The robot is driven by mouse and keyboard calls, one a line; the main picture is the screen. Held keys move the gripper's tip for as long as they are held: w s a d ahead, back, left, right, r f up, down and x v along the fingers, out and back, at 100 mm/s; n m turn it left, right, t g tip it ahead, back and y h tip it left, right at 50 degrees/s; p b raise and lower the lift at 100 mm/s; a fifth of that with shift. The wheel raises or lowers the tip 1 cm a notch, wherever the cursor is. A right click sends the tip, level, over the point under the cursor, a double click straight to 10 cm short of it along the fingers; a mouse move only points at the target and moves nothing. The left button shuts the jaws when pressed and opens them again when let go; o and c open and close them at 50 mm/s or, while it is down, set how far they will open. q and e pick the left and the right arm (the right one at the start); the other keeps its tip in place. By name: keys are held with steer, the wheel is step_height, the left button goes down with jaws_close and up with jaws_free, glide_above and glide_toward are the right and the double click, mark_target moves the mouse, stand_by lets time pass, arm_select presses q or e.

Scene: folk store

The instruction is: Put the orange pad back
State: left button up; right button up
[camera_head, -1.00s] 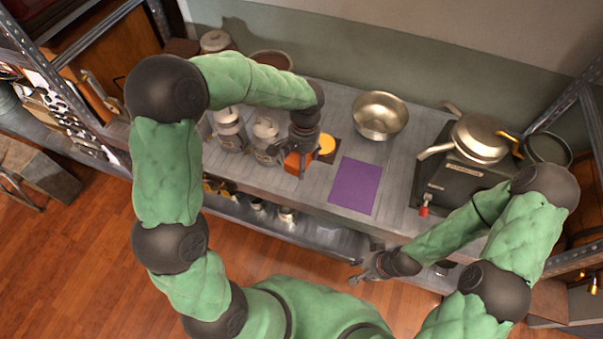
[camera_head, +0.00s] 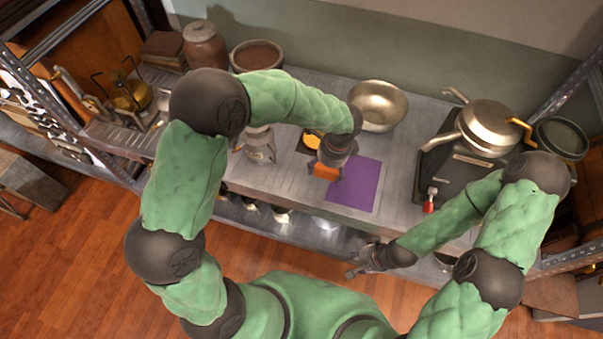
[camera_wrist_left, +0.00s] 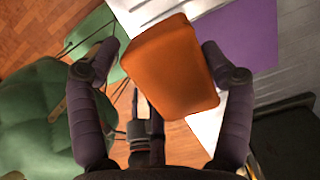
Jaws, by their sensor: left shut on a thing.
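My left gripper (camera_head: 327,167) is shut on the orange pad (camera_head: 325,172), a thick block with rounded edges. In the left wrist view the orange pad (camera_wrist_left: 168,72) sits tilted between the two fingers of my left gripper (camera_wrist_left: 162,60). In the head view it appears over the left edge of a flat purple mat (camera_head: 355,188); its height above the counter is hard to judge. The purple mat (camera_wrist_left: 240,30) also shows behind the pad in the wrist view. My right gripper (camera_head: 358,265) is low by the counter's front edge, away from the pad; its finger opening is unclear.
A yellow disc (camera_head: 311,141) on a dark square lies left of my left gripper. A metal bowl (camera_head: 378,103) stands behind. A black appliance (camera_head: 462,178) with a pan (camera_head: 490,125) is at the right. A jar (camera_head: 258,146) stands left. The counter between mat and appliance is clear.

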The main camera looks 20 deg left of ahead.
arm_select(q)
steer(key=w+a+f+b, duration=0.1)
steer(key=a+f, duration=0.1)
steer(key=w+a+f+b, duration=0.1)
steer(key=a+f, duration=0.2)
steer(key=w+a+f+b, duration=0.1)
steer(key=a+f, duration=0.1)
steer(key=a, duration=0.1)
steer(key=shift+w+a+f, duration=0.1)
steer(key=shift+a+f, duration=0.15)
steer(key=shift+f, duration=0.1)
steer(key=shift+w+a+f+b, duration=0.1)
steer(key=shift+a+f+b, duration=0.05)
steer(key=shift+f+b, duration=1.25)
steer(key=shift+f, duration=0.3)
steer(key=shift+f, duration=0.1)
steer(key=o, duration=1)
steer(key=shift+o, duration=0.2)
step_height(320, 180, up, 12)
steer(key=d+p, duration=0.1)
steer(key=p, duration=0.4)
steer(key=shift+s+d, duration=0.2)
steer(key=shift+d, duration=0.05)
